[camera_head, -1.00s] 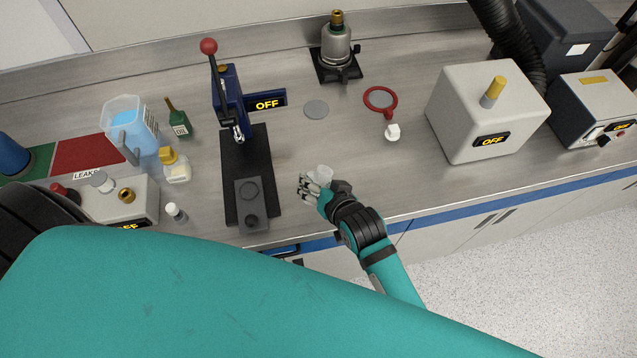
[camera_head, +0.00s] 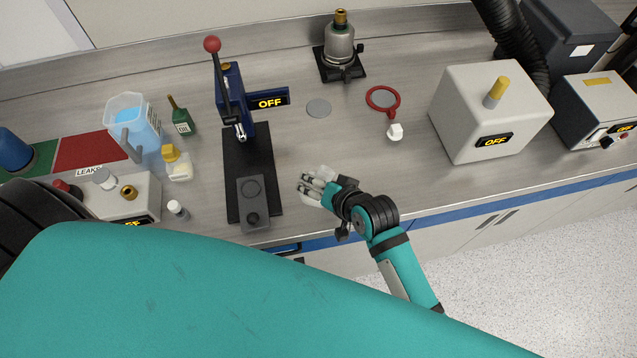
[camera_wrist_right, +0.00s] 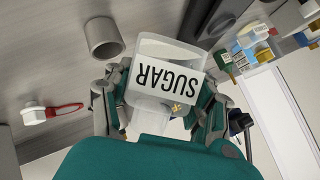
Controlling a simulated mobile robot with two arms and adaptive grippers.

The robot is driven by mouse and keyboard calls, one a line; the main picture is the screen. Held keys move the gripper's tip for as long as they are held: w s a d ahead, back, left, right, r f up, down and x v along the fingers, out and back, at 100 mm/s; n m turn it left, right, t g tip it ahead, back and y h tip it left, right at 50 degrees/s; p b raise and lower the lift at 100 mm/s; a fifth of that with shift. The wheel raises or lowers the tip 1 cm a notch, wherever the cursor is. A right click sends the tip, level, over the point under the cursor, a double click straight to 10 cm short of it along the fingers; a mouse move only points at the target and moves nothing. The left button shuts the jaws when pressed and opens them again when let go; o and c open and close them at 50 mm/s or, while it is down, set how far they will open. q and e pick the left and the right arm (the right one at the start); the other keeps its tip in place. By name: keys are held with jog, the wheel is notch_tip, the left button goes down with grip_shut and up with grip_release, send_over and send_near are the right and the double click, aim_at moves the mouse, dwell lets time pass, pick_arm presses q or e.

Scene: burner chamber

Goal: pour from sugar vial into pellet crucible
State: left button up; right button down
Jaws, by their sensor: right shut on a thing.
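My right gripper (camera_head: 316,187) is shut on the sugar vial, above the front of the bench, right of the press. The vial shows in the head view as a small pale translucent shape (camera_head: 326,171) at the fingers. In the right wrist view the clear vial (camera_wrist_right: 165,50) sits between the fingers, its white SUGAR label upside down in the picture. A grey hollow cup (camera_wrist_right: 103,38), possibly the pellet crucible, stands on the bench beyond the vial, apart from it. My left gripper is out of view.
A black press (camera_head: 248,170) with a red-knobbed lever stands left of my right gripper. A white box (camera_head: 490,110) stands right.

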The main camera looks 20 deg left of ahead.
dwell(0.3)
jog(key=shift+s+m+g, duration=0.1)
jog(key=shift+m+g, duration=0.4)
jog(key=shift+g, duration=0.1)
jog(key=shift+g+y, duration=0.3)
jog(key=shift+g, duration=0.1)
jog(key=shift+s+a+m+g, duration=0.1)
jog(key=shift+s+m+g, duration=0.05)
jog(key=shift+m+g, duration=0.3)
jog(key=shift+f, duration=0.1)
